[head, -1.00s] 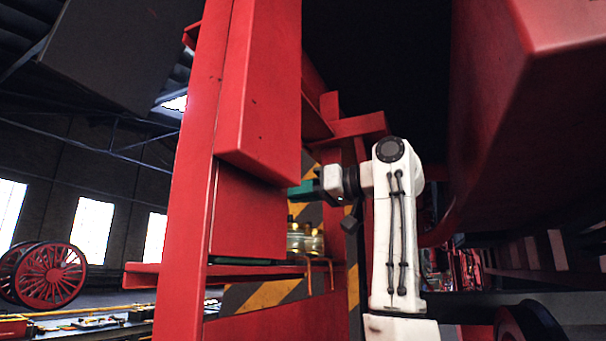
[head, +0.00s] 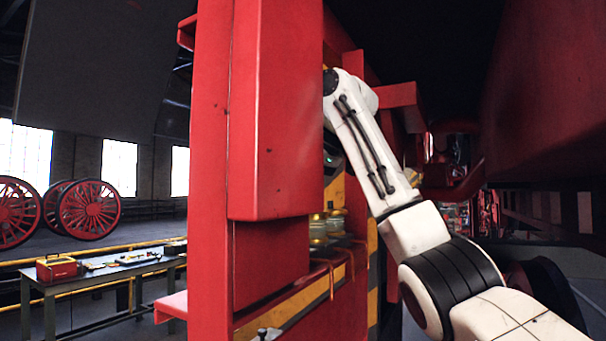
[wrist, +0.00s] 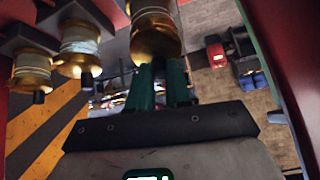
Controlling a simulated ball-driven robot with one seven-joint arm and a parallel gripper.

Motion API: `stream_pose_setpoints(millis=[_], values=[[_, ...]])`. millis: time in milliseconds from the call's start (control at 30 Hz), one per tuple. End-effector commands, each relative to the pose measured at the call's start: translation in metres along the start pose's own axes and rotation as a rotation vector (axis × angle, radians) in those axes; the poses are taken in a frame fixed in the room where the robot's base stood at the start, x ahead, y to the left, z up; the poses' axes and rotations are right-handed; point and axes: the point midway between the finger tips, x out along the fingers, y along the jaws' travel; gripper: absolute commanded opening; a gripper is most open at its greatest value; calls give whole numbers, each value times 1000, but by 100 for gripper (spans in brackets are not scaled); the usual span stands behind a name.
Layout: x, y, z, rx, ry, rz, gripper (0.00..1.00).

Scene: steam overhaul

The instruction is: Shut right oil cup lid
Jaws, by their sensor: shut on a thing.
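In the wrist view my gripper (wrist: 162,78) has its two green fingers close together at the near brass end of the right oil cup (wrist: 155,38). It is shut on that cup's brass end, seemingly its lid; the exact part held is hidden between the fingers. The cup has a pale ribbed body. In the head view my gripper is mostly hidden behind the red beam. Brass-and-glass oil cups (head: 318,231) show there on a ledge below my wrist; the lid cannot be made out.
Two more oil cups, a middle one (wrist: 82,50) and a left one (wrist: 32,75), sit beside it in the wrist view. A tall red beam (head: 270,120) stands close in front of my arm. A workbench (head: 90,268) with a red toolbox (head: 57,268) is at left.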

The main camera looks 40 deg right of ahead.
Motion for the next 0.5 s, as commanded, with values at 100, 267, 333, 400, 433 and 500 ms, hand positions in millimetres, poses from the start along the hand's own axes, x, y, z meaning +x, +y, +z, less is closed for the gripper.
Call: stream_pose_setpoints(millis=[100,267,333,400,433,500], values=[[2,0,-3,-1,-57,11,0],[6,-1,-4,-2,-116,19,0],[7,-1,-5,-4,-137,22,0],[8,-1,-5,-4,-153,24,0],[9,-1,-5,-5,-159,25,0],[10,-1,-5,-6,-170,26,0]])
